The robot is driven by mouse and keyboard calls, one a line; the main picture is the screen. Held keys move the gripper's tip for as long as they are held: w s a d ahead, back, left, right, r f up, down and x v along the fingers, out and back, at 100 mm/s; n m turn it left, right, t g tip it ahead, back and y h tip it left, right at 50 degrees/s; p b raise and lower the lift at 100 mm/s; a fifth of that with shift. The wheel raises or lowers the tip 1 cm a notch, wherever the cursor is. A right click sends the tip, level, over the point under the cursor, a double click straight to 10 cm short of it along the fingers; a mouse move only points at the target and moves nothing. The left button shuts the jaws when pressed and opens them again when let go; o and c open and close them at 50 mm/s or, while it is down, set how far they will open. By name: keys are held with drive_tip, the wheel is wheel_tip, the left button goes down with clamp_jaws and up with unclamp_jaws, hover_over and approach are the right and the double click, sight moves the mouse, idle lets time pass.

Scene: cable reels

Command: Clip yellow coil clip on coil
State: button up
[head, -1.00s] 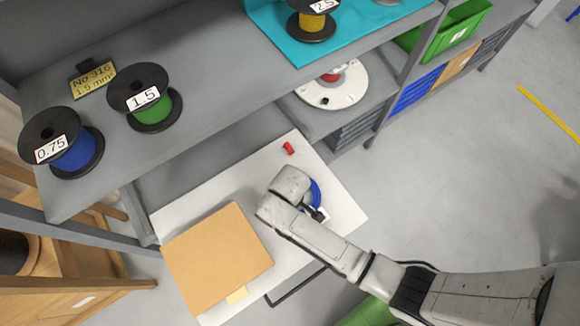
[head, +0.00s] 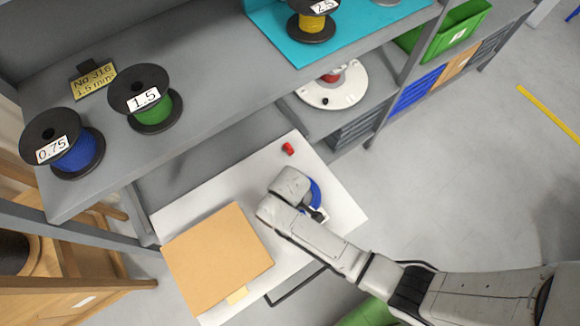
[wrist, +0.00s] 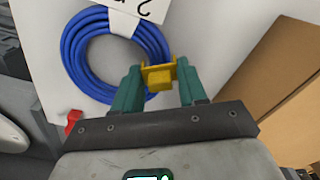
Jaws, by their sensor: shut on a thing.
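The coil is a ring of blue cable (wrist: 82,62) lying on the white table in the wrist view. In the head view only its right part (head: 315,193) shows beside my wrist, which hides the rest. My gripper (wrist: 160,74) has green fingers and is shut on the yellow coil clip (wrist: 159,78). The clip is at the right edge of the coil in the wrist view. I cannot tell whether it touches the cable or sits above it. The fingers and clip are hidden in the head view.
A grey shelf (head: 215,85) with reels runs above the table's back. The table's right end is clear.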

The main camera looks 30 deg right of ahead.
drive_tip(key=shift+f+b, duration=0.65)
drive_tip(key=shift+f, duration=0.5)
idle(0.5)
drive_tip(key=shift+s+f, duration=0.2)
drive_tip(key=shift+c, duration=0.4)
drive_tip(key=o, duration=1.2)
drive_tip(key=shift+w+r, duration=0.1)
drive_tip(key=shift+w, duration=0.05)
drive_tip(key=shift+c, duration=0.2)
drive_tip(key=shift+o, duration=0.3)
drive_tip(key=shift+o, duration=1.3)
wheel_tip(320, 180, up, 7)
drive_tip(key=p, duration=0.7)
drive_tip(key=shift+r, duration=0.1)
